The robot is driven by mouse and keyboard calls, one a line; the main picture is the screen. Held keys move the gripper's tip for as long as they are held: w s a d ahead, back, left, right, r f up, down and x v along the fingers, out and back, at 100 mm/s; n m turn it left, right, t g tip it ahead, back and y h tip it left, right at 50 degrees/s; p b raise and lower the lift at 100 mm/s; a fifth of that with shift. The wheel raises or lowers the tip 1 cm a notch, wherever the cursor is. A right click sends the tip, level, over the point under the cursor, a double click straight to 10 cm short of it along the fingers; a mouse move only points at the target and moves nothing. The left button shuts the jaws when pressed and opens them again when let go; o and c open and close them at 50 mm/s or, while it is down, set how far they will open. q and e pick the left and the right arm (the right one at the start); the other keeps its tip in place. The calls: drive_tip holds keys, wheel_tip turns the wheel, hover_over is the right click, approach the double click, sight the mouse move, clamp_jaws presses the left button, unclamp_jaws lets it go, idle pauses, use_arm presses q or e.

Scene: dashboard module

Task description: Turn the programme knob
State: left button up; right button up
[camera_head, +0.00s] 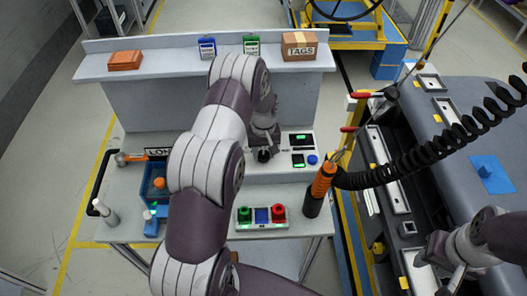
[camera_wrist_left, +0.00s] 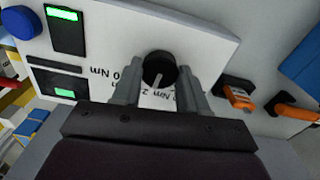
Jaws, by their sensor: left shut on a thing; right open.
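The programme knob (camera_wrist_left: 160,68) is round and black with a pale pointer line, on a white panel (camera_wrist_left: 205,50) in the left wrist view. My left gripper (camera_wrist_left: 160,88) has one finger on each side of the knob and is shut on it. In the head view the knob (camera_head: 263,156) shows as a dark spot just under my left gripper (camera_head: 264,147). Part of the printing around it is hidden by the fingers. My right gripper (camera_head: 424,262) is open and empty, at the lower right by the dashboard module.
A box with green, blue and red buttons (camera_head: 261,218) stands at the bench front. A blue bin (camera_head: 153,182) is at the left. An orange-and-black tool (camera_head: 320,188) hangs at the right on a coiled black hose (camera_head: 430,150). A shelf (camera_head: 180,58) holds several boxes behind.

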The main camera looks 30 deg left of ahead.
sight(263, 154)
use_arm(q)
drive_tip(key=n, duration=0.1)
drive_tip(key=n+b, duration=0.1)
drive_tip(key=n, duration=0.1)
drive_tip(key=shift+s+f, duration=0.2)
drive_tip(key=shift+f, duration=0.2)
drive_tip(key=shift+s+d+n+b, duration=0.1)
drive_tip(key=shift+n+b, duration=0.5)
drive_tip(key=shift+n, duration=1.5)
use_arm(e)
drive_tip(key=shift+f, duration=1.2)
use_arm(q)
drive_tip(key=o, duration=1.1)
drive_tip(key=shift+w+a, duration=0.2)
drive_tip(key=shift+w, duration=0.15)
use_arm(e)
wheel_tip(263, 154, down, 2)
drive_tip(key=shift+w+a+f+b, duration=0.1)
drive_tip(key=shift+b, duration=1)
use_arm(q)
wheel_tip(263, 154, up, 13)
drive_tip(key=shift+f, duration=0.15)
